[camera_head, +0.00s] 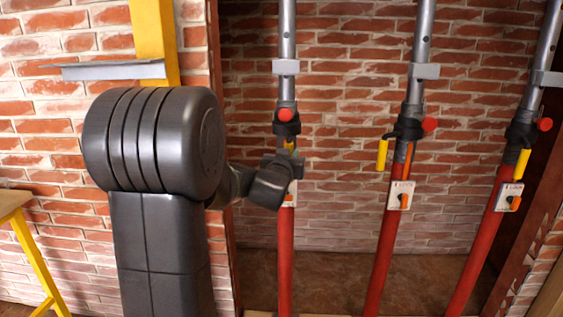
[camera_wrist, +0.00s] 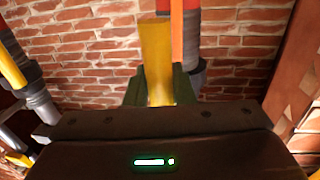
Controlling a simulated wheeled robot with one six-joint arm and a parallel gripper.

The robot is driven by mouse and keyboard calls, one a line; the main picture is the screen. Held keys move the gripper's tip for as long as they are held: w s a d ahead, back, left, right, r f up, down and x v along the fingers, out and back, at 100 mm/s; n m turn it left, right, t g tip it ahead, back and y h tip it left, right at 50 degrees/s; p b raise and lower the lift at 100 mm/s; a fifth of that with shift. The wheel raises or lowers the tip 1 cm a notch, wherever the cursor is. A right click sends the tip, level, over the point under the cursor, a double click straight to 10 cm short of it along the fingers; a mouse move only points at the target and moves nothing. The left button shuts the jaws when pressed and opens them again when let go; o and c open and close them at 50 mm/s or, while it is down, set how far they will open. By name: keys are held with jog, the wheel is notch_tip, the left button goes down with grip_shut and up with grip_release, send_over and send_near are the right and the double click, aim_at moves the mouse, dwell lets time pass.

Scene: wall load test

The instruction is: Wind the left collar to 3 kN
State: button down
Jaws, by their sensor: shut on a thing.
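The left prop has a red lower tube (camera_head: 286,250) and a grey upper tube (camera_head: 287,30). Its dark left collar (camera_head: 287,128) has a red knob (camera_head: 285,114). My gripper (camera_head: 287,161) is at the collar, just below it. In the wrist view my gripper (camera_wrist: 160,90) is shut on the collar's yellow handle (camera_wrist: 155,50), which stands between the two greenish fingers. A little of the yellow handle (camera_head: 290,146) shows in the head view. The lock plate (camera_head: 289,195) on this prop is partly hidden by my gripper. No load reading is legible.
A middle prop (camera_head: 388,245) and a right prop (camera_head: 480,245) stand to the right, each with a hanging yellow handle and an orange-knobbed lock plate. A brick wall (camera_head: 345,170) is behind.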

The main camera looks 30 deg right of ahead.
jog(key=shift+s+d, duration=0.2)
jog(key=shift+d, duration=0.2)
jog(key=c, duration=1.3)
grip_release()
jog(key=shift+d, duration=0.1)
jog(key=v, duration=1.4)
jog(key=shift+w+p, duration=0.1)
jog(key=shift+p, duration=0.2)
